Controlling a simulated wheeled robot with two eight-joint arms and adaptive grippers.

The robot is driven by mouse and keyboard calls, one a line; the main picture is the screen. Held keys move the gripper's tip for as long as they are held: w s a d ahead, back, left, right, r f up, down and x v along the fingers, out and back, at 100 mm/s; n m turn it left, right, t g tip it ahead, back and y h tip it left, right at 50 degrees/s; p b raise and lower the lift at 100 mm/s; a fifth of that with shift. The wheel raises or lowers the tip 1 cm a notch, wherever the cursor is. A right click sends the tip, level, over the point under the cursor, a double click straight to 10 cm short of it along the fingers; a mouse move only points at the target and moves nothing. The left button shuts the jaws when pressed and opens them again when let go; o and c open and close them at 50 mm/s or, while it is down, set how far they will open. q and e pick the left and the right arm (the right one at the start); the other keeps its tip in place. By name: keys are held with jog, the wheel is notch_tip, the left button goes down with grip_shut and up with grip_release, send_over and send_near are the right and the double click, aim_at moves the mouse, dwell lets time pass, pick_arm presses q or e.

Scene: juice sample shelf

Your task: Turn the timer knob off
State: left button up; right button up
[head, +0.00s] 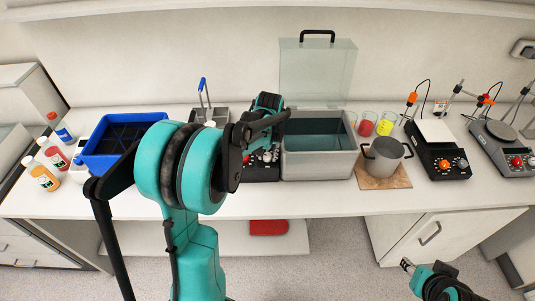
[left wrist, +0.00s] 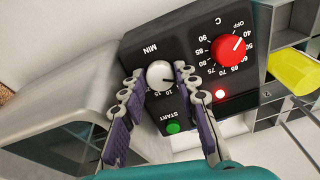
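The timer knob (left wrist: 160,74), a round pale-grey knob marked MIN, sits on a dark control panel (left wrist: 196,50) in the left wrist view. In the head view my left gripper hides most of the panel (head: 262,172), beside the grey water bath (head: 318,165). My right gripper (head: 407,265) is low at the right, away from the bench.
The bath's clear lid (head: 318,75) stands open. A steel pot (head: 386,165) and hotplate (head: 440,160) are to the right; a blue tray (head: 110,145) is left.

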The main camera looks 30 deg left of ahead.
pick_arm(q)
jog(key=shift+o, duration=1.2)
